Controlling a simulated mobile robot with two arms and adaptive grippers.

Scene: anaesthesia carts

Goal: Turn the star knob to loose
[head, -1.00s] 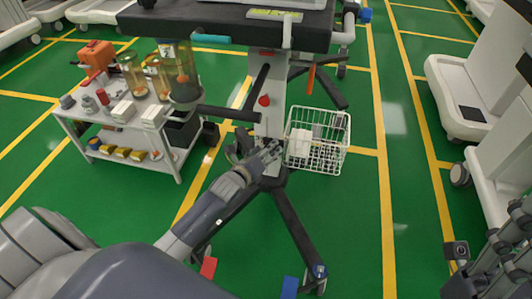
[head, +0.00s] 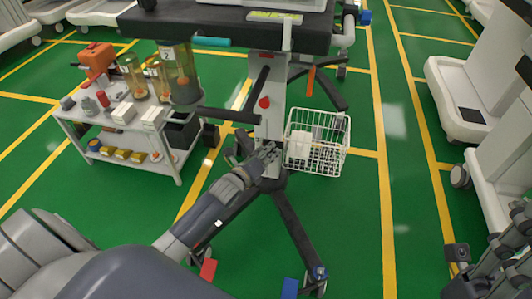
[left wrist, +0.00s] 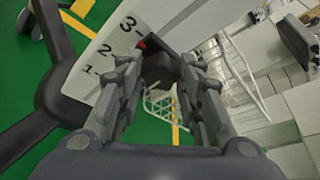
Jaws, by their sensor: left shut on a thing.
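My left gripper (head: 268,153) reaches the lower part of the white column (head: 271,85) of the cart in the head view. In the left wrist view, my left gripper (left wrist: 160,88) has its fingers on either side of a dark knob (left wrist: 160,66), which I take for the star knob, and is shut on it. The fingers hide much of its outline. A small red mark (left wrist: 141,44) shows beside the knob, near a white plate (left wrist: 112,58) numbered 1, 2, 3. My right gripper (head: 492,272) is at the lower right edge, far from the column; its jaws are unclear.
A white wire basket (head: 318,143) hangs right of the column. Dark base legs (head: 297,230) spread below it. A dark tabletop (head: 225,27) overhangs above. A trolley (head: 170,160) with jars stands left. Green floor (head: 360,220) is clear at right.

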